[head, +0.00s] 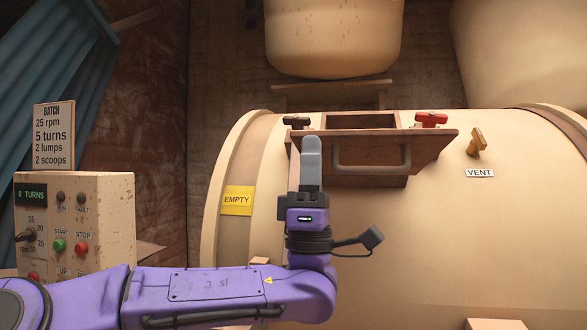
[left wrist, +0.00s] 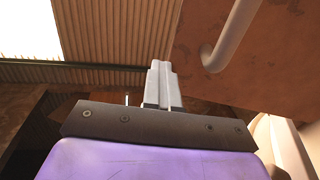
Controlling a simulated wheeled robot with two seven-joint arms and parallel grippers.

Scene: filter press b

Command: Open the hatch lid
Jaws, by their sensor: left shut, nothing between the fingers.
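The brown hatch lid (head: 435,148) is on the upper side of the cream drum, with a dark bar handle (head: 371,168) on its face. It looks tilted away from the brown hatch frame (head: 390,120), whose opening partly shows behind it. My left gripper (head: 311,140) points up, shut and empty, in front of the lid's left end and left of the handle. In the left wrist view, the shut fingers (left wrist: 160,68) are left of the lid (left wrist: 255,75) and its handle (left wrist: 228,40). I cannot tell whether they touch the lid. My right gripper is out of view.
A dark knob (head: 296,122) and a red knob (head: 431,118) sit at the hatch's two sides. A brass vent handle (head: 477,142) is on the drum (head: 520,220) at right. A control box (head: 105,215) and a batch sign (head: 53,135) stand left. Cream vessels (head: 335,35) hang above.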

